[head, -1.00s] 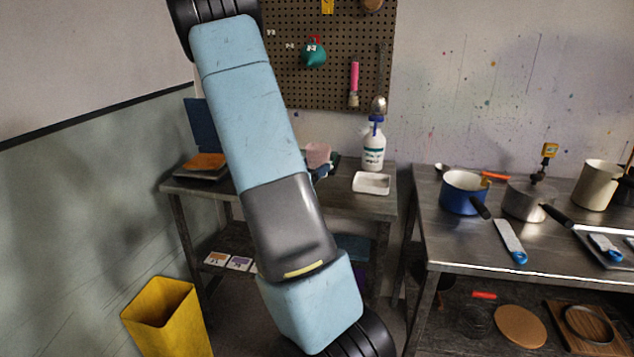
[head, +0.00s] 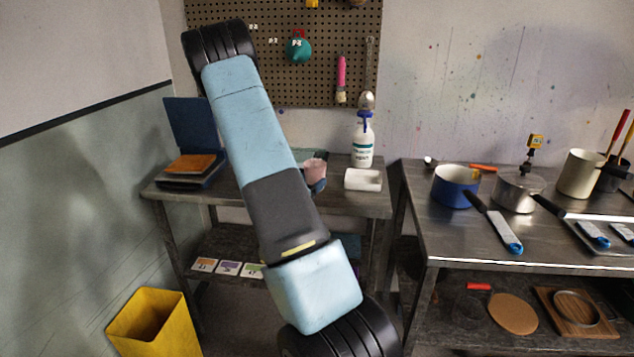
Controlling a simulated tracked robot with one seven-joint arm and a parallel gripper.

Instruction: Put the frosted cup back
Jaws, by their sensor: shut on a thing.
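A pale pink, cloudy cup, which looks like the frosted cup (head: 314,169), is in the head view just right of my arm, over the back table. My gripper (head: 317,186) is mostly hidden behind my arm; only a dark blue part shows at the cup's lower side. It is shut on the cup. I cannot tell whether the cup's base touches the table.
A laptop-like folder (head: 190,125) stands left. Pots, including a blue one (head: 455,187), fill the right table. A yellow bin (head: 150,325) is front left.

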